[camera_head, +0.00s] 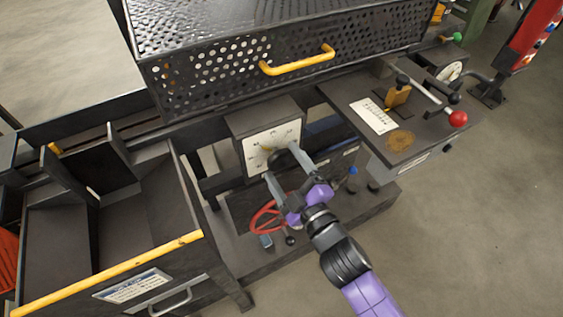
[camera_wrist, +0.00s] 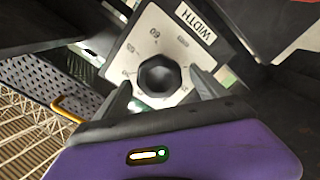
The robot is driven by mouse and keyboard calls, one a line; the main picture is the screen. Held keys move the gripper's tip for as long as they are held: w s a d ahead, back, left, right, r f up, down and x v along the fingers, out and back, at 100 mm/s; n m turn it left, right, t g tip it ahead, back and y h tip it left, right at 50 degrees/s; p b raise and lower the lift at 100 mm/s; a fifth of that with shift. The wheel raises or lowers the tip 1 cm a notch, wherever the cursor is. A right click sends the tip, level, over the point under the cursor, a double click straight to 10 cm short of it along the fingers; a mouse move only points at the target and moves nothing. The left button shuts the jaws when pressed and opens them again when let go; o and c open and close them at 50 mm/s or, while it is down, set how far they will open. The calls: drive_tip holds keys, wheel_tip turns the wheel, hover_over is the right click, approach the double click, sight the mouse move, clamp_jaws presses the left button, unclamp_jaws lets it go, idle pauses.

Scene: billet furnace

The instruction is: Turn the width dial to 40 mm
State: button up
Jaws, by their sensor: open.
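The width dial is a black faceted knob (camera_wrist: 160,76) on a white scale plate (camera_wrist: 150,38) marked "WIDTH" in the wrist view. Some scale numbers show, but I cannot read the pointer's setting. In the head view the plate (camera_head: 262,142) is on the front of a dark box, and my gripper partly covers the knob. My gripper (camera_head: 281,168) is open in front of the dial. In the wrist view its two fingers (camera_wrist: 163,95) lie on either side of the knob's lower part. I cannot tell whether they touch it.
A red handwheel (camera_head: 265,218) is below the dial. A perforated guard with a yellow handle (camera_head: 297,61) is above. A side table with a red-knobbed lever (camera_head: 457,118) is at right. A bin with a yellow edge (camera_head: 110,272) is at left. Open floor lies at lower right.

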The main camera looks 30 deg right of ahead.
drive_tip(key=s+b, duration=0.1)
drive_tip(key=s, duration=0.5)
drive_tip(key=shift+s, duration=0.25)
drive_tip(key=s+r+m+g, duration=0.2)
drive_tip(key=s+m, duration=0.8)
drive_tip(key=s, duration=1.6)
drive_tip(key=shift+g, duration=0.6)
drive_tip(key=shift+d, duration=0.1)
drive_tip(key=shift+c, duration=0.4)
